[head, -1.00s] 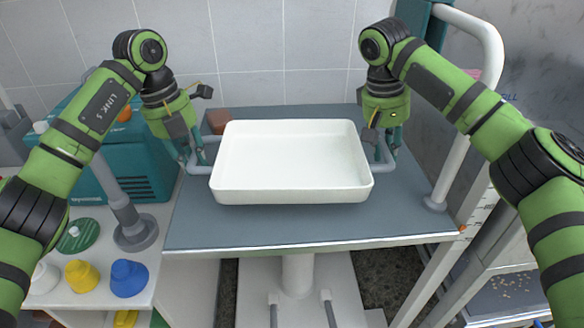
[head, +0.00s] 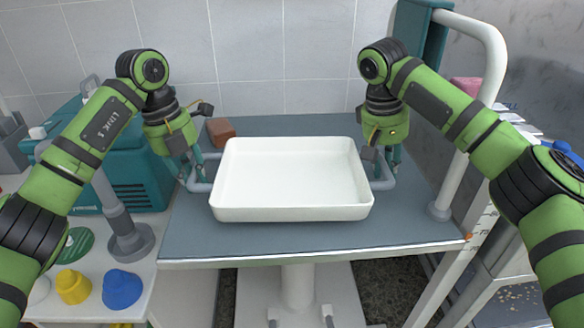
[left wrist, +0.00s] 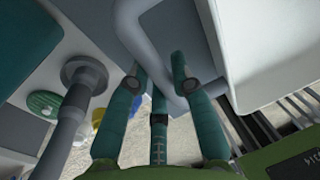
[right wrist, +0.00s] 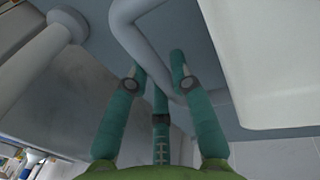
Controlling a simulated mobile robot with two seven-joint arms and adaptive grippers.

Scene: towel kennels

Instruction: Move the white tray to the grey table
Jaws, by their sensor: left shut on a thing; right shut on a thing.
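The white tray (head: 292,180) is level over the grey table (head: 330,240), with a grey loop handle at each end. I cannot tell whether it touches the tabletop. My left gripper (head: 193,180) is shut on the left handle (head: 202,187), which also shows between its fingers in the left wrist view (left wrist: 158,62). My right gripper (head: 381,178) is shut on the right handle (head: 388,184), also seen in the right wrist view (right wrist: 135,40). The tray is empty.
A brown block (head: 221,131) lies on the table behind the tray's left corner. A teal case (head: 130,185), a yellow piece (head: 73,287) and a blue piece (head: 122,289) stand on the white counter at left. A white post (head: 452,185) rises at the table's right edge.

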